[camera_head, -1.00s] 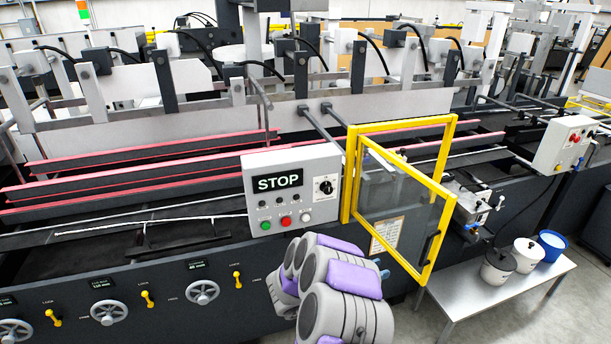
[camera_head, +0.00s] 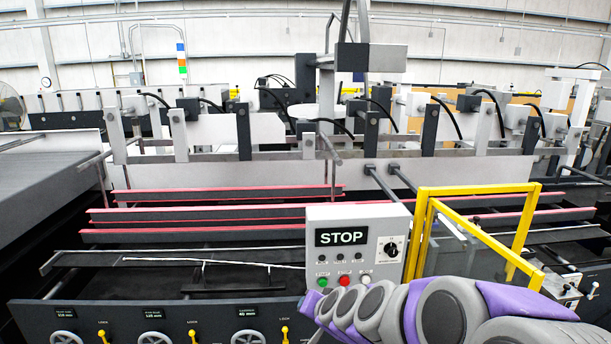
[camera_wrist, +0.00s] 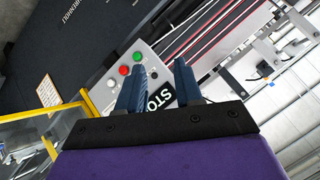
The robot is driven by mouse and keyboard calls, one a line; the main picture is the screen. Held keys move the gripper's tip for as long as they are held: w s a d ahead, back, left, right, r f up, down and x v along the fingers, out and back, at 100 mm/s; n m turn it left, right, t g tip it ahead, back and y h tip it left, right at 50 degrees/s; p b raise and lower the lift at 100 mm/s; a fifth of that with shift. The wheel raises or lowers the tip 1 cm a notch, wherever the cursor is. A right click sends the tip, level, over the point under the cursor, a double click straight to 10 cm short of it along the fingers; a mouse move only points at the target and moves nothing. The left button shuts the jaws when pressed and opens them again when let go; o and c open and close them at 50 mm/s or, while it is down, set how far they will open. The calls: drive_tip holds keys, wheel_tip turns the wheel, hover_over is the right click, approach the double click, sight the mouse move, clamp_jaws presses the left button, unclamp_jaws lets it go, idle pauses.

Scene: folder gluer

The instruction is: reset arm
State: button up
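My arm (camera_head: 440,310) reaches in from the lower right in the head view, low in front of the machine. I cannot make out my gripper in the head view. In the wrist view my gripper (camera_wrist: 160,66) shows two dark blue fingers, spread apart with nothing between them. The control box (camera_wrist: 116,70) with its STOP display lies behind the fingers, tilted in the picture. The fingers cover part of the display. Whether they touch the box cannot be told.
The yellow-framed guard door (camera_head: 525,235) stands open right of the box; its frame also shows in the wrist view (camera_wrist: 45,145). Red-edged rails (camera_head: 200,222) run along the machine. Handwheels (camera_head: 245,337) and yellow levers (camera_head: 284,333) line the front at lower left.

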drive_tip(key=s+d+f+n+g+h, duration=0.1)
drive_tip(key=s+d+g, duration=0.2)
drive_tip(key=s, duration=1)
drive_tip(key=s+d+f+n+g+h+b, duration=0.1)
drive_tip(key=s+d+g, duration=0.3)
drive_tip(key=s, duration=0.9)
drive_tip(key=s+d+f+n+g+h+b, duration=0.1)
drive_tip(key=s+d+g, duration=0.3)
drive_tip(key=s, duration=0.9)
drive_tip(key=shift+s+d+f+n+h, duration=0.25)
drive_tip(key=shift+d+f+n+h, duration=0.2)
drive_tip(key=shift+d, duration=0.3)
drive_tip(key=shift+r, duration=0.1)
